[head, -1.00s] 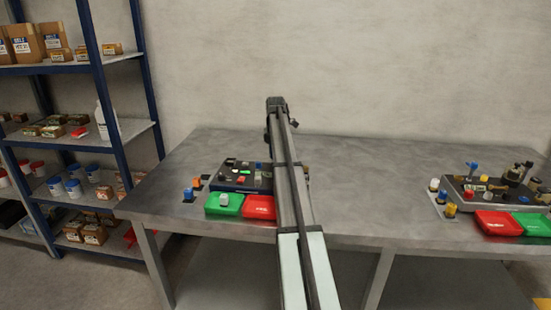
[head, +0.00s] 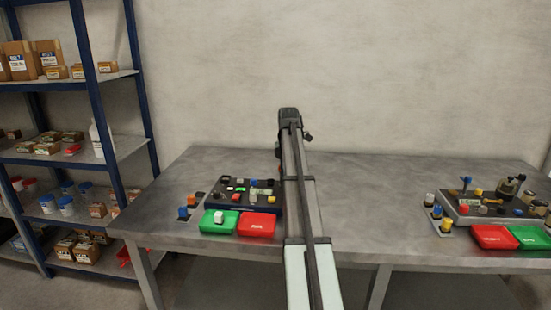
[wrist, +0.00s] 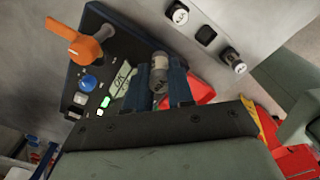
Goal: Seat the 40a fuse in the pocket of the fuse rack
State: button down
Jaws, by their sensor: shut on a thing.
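My gripper (wrist: 160,92) is shut on a small grey cylinder, which I take for the 40a fuse (wrist: 159,66); no rating can be read on it. It stands between the two dark blue fingers in the wrist view, above the edge of a dark panel. In the head view my arm hides the gripper and fuse.
A second panel (head: 470,219) stands at the bench's right.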

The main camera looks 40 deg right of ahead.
jog(key=shift+s+a+f, duration=0.2)
jog(key=shift+s+f, duration=1.05)
jog(key=shift+s, duration=0.15)
jog(key=shift+s+a+f, duration=0.25)
jog(key=shift+s+f, duration=0.95)
jog(key=shift+s, duration=0.25)
jog(key=shift+s+a+f, duration=0.2)
jog(key=shift+s+f, duration=1.05)
jog(key=shift+s, duration=0.15)
jog(key=shift+f, duration=1)
jog(key=c, duration=0.9)
grip_release()
jog(key=shift+o, duration=0.3)
jog(key=o, duration=0.3)
jog(key=shift+o, duration=0.2)
jog(key=shift+r, duration=0.1)
notch_tip(320, 180, up, 7)
